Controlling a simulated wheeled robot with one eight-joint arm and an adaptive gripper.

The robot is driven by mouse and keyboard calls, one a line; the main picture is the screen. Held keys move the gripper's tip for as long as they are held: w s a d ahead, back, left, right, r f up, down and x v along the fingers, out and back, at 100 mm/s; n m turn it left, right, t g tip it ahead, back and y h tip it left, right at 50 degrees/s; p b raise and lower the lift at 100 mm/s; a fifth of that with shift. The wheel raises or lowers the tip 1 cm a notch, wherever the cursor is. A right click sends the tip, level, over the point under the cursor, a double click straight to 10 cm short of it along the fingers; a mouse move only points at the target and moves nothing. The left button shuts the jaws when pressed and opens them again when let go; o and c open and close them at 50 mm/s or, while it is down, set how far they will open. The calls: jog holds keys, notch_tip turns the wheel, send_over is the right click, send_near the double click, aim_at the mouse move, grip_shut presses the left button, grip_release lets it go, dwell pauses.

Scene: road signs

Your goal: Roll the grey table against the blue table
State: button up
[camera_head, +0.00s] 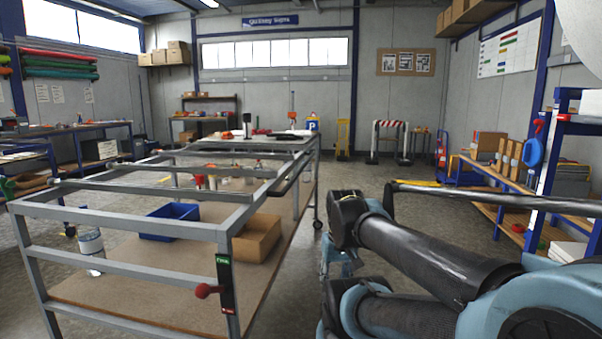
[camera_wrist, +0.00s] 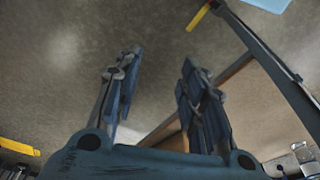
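The grey table (camera_head: 130,213) is a grey metal frame with open rails and a brown lower shelf, filling the left front of the head view. A red knob (camera_head: 205,290) sits by a green-labelled plate on its near corner post, and a caster (camera_head: 318,225) shows at its far right. Blue-framed benches (camera_head: 52,155) stand at the left; I cannot tell which is the blue table. My gripper (camera_wrist: 158,92) is open, its two fingers apart over the floor in the wrist view. In the head view my arm mostly hides it, right of the grey table.
A blue bin (camera_head: 172,221), a cardboard box (camera_head: 257,237) and a bottle (camera_head: 90,243) stand on the lower shelf. A blue-posted shelf rack (camera_head: 540,165) stands at the right. A striped barrier (camera_head: 389,140) is at the back. Floor is clear in the middle (camera_head: 365,185).

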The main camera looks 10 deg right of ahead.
jog(key=w+a+r+m+t+y, duration=0.15)
jog(key=w+r, duration=0.25)
jog(key=w, duration=0.6)
jog(key=w+a+r+m+t+y, duration=0.1)
jog(key=w+a+r+t+y, duration=0.2)
jog(key=w, duration=0.6)
jog(key=w+a+r+m+y, duration=0.2)
jog(key=w+r, duration=0.4)
jog(key=w, duration=0.4)
jog(key=m+t, duration=0.7)
jog(key=t, duration=0.1)
send_near(302, 169)
jog(key=shift+y, duration=0.25)
jog(key=x, duration=0.4)
jog(key=d+x, duration=0.1)
jog(key=x, duration=0.8)
jog(key=shift+w+d+f, duration=0.25)
jog(key=shift+d+f, duration=0.05)
grip_shut()
jog(key=shift+d, duration=0.25)
jog(key=shift+a, duration=0.15)
